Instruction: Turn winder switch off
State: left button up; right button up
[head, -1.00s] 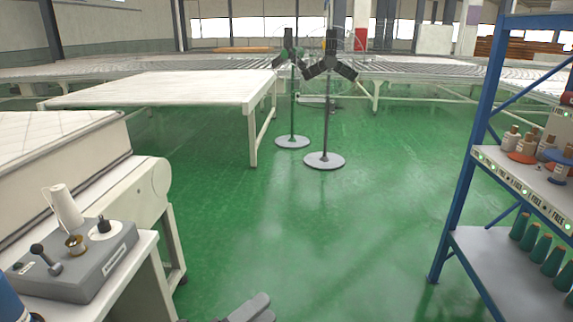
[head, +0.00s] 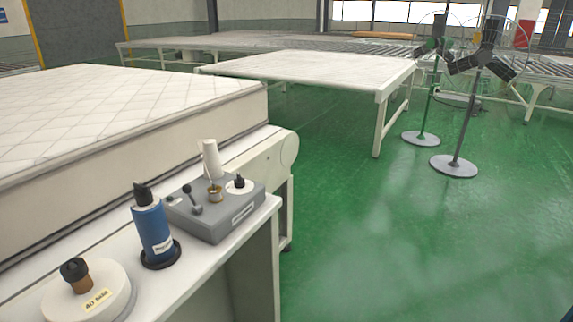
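The winder (head: 230,222) is a grey box on the white side table in the head view, left of centre. On its top are a lever with a dark ball knob (head: 188,190), a white cone (head: 211,160), a small brass-coloured spool (head: 215,193) and a black knob on a white disc (head: 239,183). The lever leans up and to the left. I cannot tell which control is the switch or whether it is on or off. Neither of my grippers is in view.
A blue bottle-like container (head: 153,232) and a round white base with a dark knob (head: 95,295) stand on the side table (head: 215,270). A quilted mattress (head: 120,120) lies behind. Two standing fans (head: 465,110) are at right. The green floor (head: 400,240) is clear.

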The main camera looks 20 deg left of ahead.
aim_at(239, 183)
jog(key=u, duration=1.25)
